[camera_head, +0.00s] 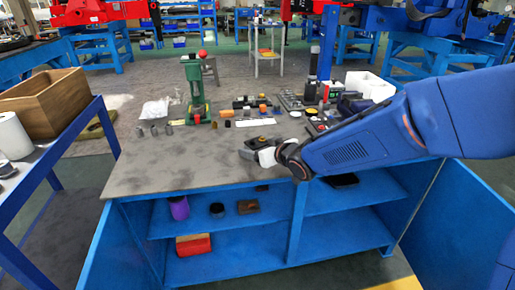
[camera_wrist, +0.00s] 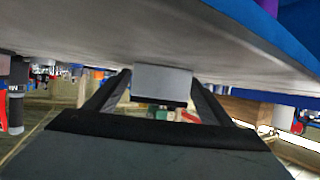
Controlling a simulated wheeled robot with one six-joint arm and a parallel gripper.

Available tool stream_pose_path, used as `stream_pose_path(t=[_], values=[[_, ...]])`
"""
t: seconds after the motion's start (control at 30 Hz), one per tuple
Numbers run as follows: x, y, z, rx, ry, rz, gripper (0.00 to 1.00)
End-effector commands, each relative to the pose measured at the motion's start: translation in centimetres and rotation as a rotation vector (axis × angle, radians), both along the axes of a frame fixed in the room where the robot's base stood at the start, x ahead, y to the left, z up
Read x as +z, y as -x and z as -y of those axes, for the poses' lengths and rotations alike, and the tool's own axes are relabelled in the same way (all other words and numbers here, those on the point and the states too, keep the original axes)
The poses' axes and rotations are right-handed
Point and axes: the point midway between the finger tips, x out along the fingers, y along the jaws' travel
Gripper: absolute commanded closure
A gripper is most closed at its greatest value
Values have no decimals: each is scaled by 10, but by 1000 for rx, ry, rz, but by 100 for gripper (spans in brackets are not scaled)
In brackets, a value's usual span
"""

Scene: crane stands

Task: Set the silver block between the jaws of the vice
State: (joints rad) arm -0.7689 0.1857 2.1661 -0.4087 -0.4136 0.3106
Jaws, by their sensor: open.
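My gripper (camera_head: 258,154) is low over the front middle of the grey bench top, reaching in from the right. In the wrist view, the silver block (camera_wrist: 163,82) is between the two dark fingers of my gripper (camera_wrist: 161,76), with the bench surface showing upside down above it. The fingers are open, with slim gaps on both sides of the block. In the head view the block is hard to tell from the pale gripper parts. I cannot surely pick out the vice; a dark low device (camera_head: 246,102) at the back of the bench may be it.
A green press (camera_head: 194,92) with a red knob stands at the back left of the bench (camera_head: 150,172). Several small grey cylinders (camera_head: 155,130) stand left of it. Tools and a white bin (camera_head: 369,86) crowd the back right. The front left of the bench is clear.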

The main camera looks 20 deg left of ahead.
Motion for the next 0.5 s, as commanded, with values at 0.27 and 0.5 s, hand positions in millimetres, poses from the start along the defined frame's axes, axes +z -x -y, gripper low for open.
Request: stream_pose_path(t=[0.27,0.5], values=[[8,6,9,-1,-1,0,25],[22,26,36,-2,0,1,25]])
